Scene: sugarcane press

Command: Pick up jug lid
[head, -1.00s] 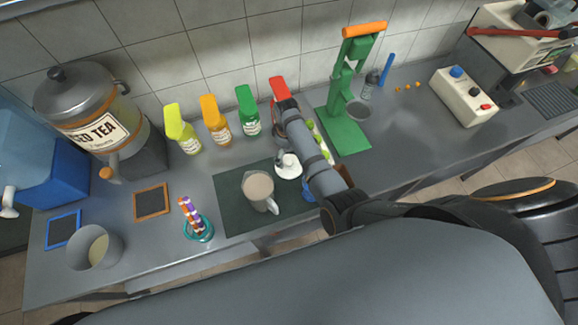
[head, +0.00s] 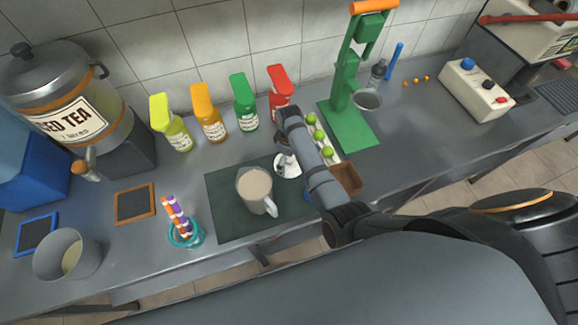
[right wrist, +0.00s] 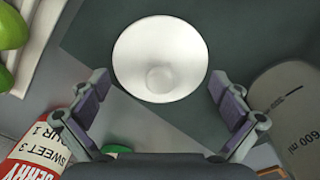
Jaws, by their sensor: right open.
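The jug lid (head: 288,168) is a white round disc with a small raised centre, lying on the dark mat (head: 228,218). It also shows whole in the right wrist view (right wrist: 160,50). My right gripper (head: 285,160) is over the lid and partly covers it in the head view. In the right wrist view my right gripper (right wrist: 160,82) has its two fingers spread wide, one on each side of the lid's near edge, with nothing between them gripped. The jug (head: 255,188), white and filled with a beige drink, stands left of the lid. My left gripper is not in view.
Yellow, orange, green and red bottles (head: 210,118) stand behind the mat. A tray of limes (head: 325,150) is right of the lid, near the green press (head: 345,110). A teal cup of straws (head: 186,235) stands left of the mat.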

